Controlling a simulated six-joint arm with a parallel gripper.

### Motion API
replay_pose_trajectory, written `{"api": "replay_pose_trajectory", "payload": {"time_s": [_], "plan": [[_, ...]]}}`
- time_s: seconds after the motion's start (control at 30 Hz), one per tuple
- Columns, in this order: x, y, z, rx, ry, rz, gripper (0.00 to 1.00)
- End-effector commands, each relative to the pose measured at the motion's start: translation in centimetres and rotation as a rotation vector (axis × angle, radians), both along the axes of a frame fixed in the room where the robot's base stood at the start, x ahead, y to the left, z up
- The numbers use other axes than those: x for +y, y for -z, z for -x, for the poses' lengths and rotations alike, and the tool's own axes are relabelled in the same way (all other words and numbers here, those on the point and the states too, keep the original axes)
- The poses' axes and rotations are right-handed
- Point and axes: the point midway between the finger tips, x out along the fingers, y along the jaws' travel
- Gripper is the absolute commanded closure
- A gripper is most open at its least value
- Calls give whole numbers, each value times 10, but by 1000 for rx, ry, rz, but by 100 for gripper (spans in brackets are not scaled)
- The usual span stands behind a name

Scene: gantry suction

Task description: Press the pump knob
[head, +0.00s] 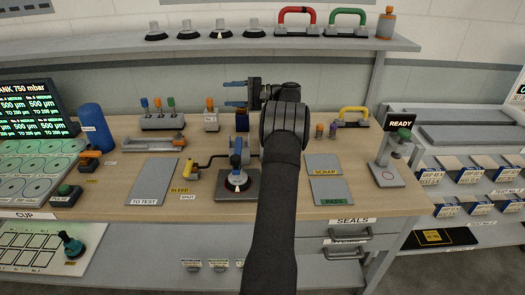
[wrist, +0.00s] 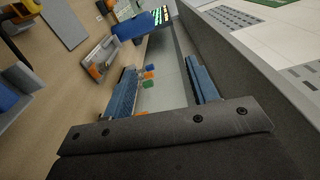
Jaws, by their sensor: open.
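My gripper (head: 228,94) is raised above the back of the bench, its blue fingers pointing left, apart and with nothing between them. In the wrist view the gripper (wrist: 160,65) also shows a wide gap between its fingers. No label naming a pump knob is readable. A green knob on a dark box (head: 65,192) sits at the bench's left front. A larger teal knob (head: 73,247) stands on the lower left panel. Both are well away from my gripper. A blue cylinder (head: 95,127) stands at the back left and shows in the wrist view (wrist: 135,25).
Coloured-top valves on a grey block (head: 161,115) stand left of my gripper. A blue-handled tool on a grey base (head: 238,183) and a yellow crank (head: 195,172) are in front. A shelf (head: 200,45) runs behind. The grey TO TEST pad (head: 154,181) is bare.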

Motion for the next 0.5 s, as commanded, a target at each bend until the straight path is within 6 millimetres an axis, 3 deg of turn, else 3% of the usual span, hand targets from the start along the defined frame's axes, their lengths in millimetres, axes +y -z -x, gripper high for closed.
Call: {"api": "replay_pose_trajectory", "payload": {"time_s": [0.13, 0.4, 0.5], "plan": [[0, 0, 0, 0, 0, 0, 46], [-1, -3, 8, -6, -2, 71, 100], [-4, -6, 18, -13, -6, 164, 100]]}}
